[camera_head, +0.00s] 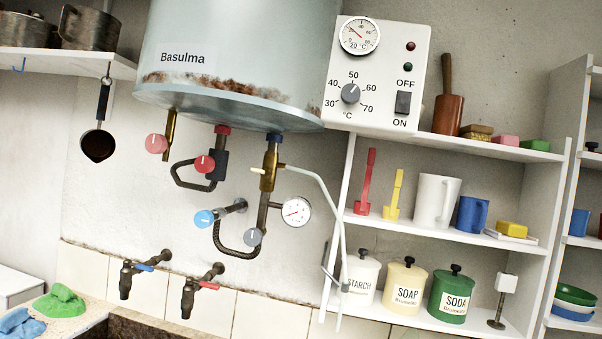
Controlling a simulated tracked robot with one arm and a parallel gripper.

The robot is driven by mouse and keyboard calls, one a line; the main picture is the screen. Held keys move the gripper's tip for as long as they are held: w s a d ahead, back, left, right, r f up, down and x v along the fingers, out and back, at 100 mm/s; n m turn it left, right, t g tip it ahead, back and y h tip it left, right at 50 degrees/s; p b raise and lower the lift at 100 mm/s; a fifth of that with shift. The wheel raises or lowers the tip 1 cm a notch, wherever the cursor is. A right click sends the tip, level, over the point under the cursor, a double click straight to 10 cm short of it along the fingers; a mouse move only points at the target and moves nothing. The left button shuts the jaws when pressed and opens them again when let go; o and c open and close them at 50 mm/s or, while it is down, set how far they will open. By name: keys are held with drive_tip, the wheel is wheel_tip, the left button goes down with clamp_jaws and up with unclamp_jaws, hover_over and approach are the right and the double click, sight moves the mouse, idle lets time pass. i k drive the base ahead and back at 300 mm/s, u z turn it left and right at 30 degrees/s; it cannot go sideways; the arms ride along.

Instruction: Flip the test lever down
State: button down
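A brass valve (268,178) sits on the pipe under the blue fitting (275,138) of the water heater (240,60). A small pale lever-like piece (257,170) sticks out to the left of the valve's upper part. I take it for the test lever, but it is too small to be sure or to tell its tilt. A pale hose (325,195) leaves the valve's right side and curves down past the shelf's left edge. My gripper is not in this view.
Close around the valve are a pressure gauge (296,211), a blue knob (204,218), red knobs (156,144) and a dark braided hose (222,241). Shelves (450,222) with jars and jugs stand to the right. Two taps (188,296) are below. A control box (377,75) is upper right.

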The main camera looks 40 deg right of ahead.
sight(261, 171)
drive_tip(key=z, duration=1.5)
drive_tip(key=i, duration=0.5)
